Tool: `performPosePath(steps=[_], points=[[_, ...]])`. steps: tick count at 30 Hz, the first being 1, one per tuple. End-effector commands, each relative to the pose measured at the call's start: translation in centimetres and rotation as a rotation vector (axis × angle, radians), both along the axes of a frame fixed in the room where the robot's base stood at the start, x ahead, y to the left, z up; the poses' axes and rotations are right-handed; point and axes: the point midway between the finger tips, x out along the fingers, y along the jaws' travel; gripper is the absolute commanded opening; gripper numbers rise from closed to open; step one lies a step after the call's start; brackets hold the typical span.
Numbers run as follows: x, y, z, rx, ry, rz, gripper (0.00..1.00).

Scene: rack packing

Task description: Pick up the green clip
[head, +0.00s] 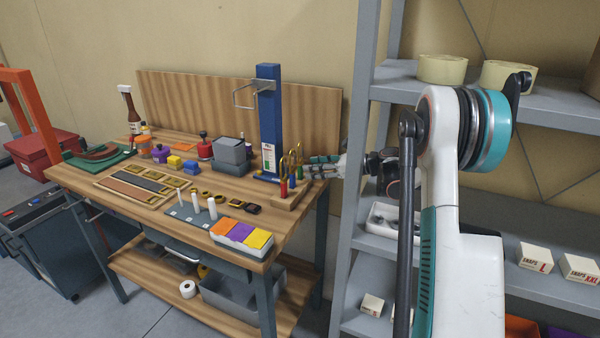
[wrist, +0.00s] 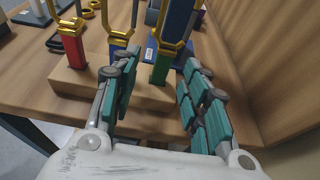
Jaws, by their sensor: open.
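The green clip (wrist: 161,68), with a gold loop on top, stands upright in a wooden block (wrist: 78,82). In the head view the green clip (head: 300,172) is at the block's far right end. My gripper (wrist: 158,74) is open, with its teal-padded fingers on either side of the green clip in the wrist view; I cannot tell whether they touch it. In the head view my gripper (head: 322,163) comes in from the right.
A tall blue post (head: 269,115) stands behind the block on the bench. A wooden back panel (head: 190,100) closes the bench's rear. A white bin with purple, orange and yellow parts (head: 240,237) sits at the front. Metal shelving (head: 350,200) stands close on the right.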

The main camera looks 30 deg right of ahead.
Motion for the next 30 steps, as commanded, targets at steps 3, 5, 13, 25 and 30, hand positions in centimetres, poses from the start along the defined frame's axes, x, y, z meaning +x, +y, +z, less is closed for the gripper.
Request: performPosePath(steps=[3, 5, 13, 25, 30], points=[[0.7, 0.6, -0.3, 0.000, 0.000, 0.001, 0.42], [0.9, 0.7, -0.4, 0.000, 0.000, 0.000, 0.42], [3.0, 1.9, -1.3, 0.000, 0.000, 0.002, 0.42], [5.1, 3.3, -2.0, -0.001, -0.001, 0.000, 0.42], [5.1, 3.3, -2.0, -0.001, -0.001, 0.000, 0.10]])
